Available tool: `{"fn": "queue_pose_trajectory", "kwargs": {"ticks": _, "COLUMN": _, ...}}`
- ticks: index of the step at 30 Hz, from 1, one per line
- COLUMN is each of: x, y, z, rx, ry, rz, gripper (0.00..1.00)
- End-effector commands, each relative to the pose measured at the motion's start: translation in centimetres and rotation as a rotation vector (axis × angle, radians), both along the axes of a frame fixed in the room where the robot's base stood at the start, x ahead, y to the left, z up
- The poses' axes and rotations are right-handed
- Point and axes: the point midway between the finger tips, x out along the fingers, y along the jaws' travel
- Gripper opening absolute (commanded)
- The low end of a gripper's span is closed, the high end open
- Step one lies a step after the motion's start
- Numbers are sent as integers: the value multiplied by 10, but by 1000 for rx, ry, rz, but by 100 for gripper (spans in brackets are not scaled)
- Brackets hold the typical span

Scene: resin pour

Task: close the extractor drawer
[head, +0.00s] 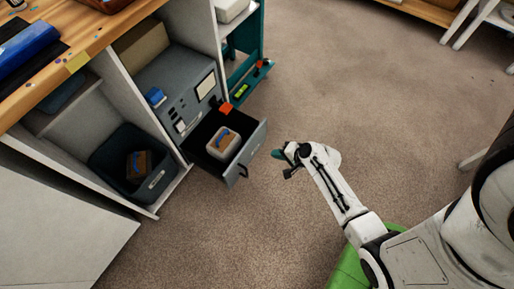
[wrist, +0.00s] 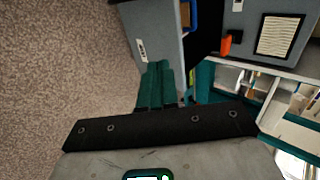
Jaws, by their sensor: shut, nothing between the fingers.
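The extractor drawer (head: 258,144) is a grey drawer pulled well out of the grey extractor unit (head: 178,84) under the bench. It has a dark handle on its front and holds a white tub (head: 223,142) with brown and blue contents. My gripper (head: 277,154) is just right of the drawer front in the head view, with a small gap showing. In the wrist view, my gripper's teal fingers (wrist: 157,70) are shut together and empty, close to the grey drawer front (wrist: 152,28). Whether they touch it cannot be told.
A dark bin (head: 116,178) sits in the left cubby. An orange thing (head: 225,108) is at the drawer's back corner. A teal rack (head: 250,80) stands beyond the extractor. The wooden bench top (head: 95,45) overhangs the left. Carpet (head: 350,90) to the right is clear.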

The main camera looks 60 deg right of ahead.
Motion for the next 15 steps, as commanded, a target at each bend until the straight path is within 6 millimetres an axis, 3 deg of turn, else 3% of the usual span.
{"fn": "queue_pose_trajectory", "kwargs": {"ticks": 15, "x": 68, "y": 3, "z": -66, "rx": -1, "ry": 0, "rz": 5, "gripper": 0}}
